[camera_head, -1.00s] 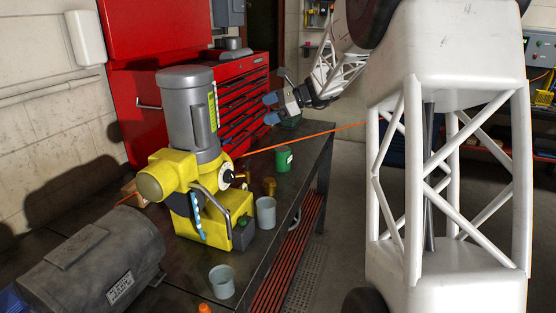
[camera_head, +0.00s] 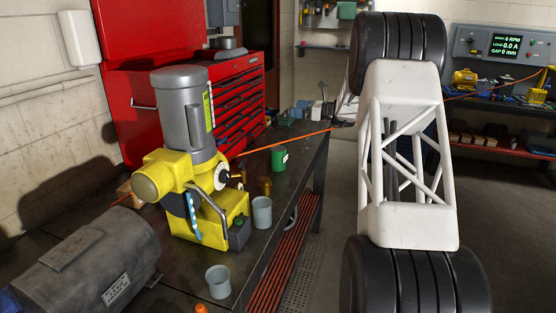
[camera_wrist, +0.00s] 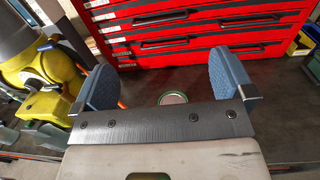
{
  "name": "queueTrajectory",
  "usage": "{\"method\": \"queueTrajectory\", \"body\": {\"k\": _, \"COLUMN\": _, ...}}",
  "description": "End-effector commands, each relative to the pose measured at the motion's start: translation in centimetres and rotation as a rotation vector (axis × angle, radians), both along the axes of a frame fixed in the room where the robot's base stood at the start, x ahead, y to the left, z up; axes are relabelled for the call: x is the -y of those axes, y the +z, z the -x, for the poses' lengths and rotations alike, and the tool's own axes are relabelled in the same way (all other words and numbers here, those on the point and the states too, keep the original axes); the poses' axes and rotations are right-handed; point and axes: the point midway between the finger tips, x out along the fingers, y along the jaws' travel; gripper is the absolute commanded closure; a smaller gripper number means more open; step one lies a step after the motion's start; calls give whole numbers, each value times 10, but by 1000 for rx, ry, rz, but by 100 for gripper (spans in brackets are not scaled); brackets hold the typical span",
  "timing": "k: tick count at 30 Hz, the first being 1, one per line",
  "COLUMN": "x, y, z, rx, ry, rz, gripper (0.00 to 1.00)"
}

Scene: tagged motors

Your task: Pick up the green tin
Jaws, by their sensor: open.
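The green tin (camera_head: 279,160) stands upright on the dark workbench, right of the yellow and grey motor unit in the head view. In the wrist view a round lid with a green rim (camera_wrist: 173,98), which looks like the tin seen from above, shows just beyond the palm edge, between the finger lines. My gripper (camera_wrist: 166,78) is open, its two blue fingers wide apart with nothing held. The lower part of the tin is hidden in the wrist view.
The yellow motor unit (camera_head: 186,180) stands left of the tin, with brass parts (camera_head: 266,187) and a grey cup (camera_head: 262,212) near it. An orange line (camera_head: 280,144) runs across above the bench. A red drawer chest (camera_head: 238,100) stands behind. Another cup (camera_head: 218,281) is nearer.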

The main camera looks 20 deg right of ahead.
Motion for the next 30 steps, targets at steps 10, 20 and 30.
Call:
{"method": "queueTrajectory", "body": {"k": 10, "x": -3, "y": -108, "z": 1, "rx": -9, "ry": 2, "rz": -2, "gripper": 0}}
{"method": "queueTrajectory", "body": {"k": 20, "x": -3, "y": -197, "z": 0, "rx": -5, "ry": 3, "rz": 0, "gripper": 0}}
{"method": "queueTrajectory", "body": {"k": 30, "x": -3, "y": -209, "z": 0, "rx": -3, "ry": 3, "rz": 1, "gripper": 0}}
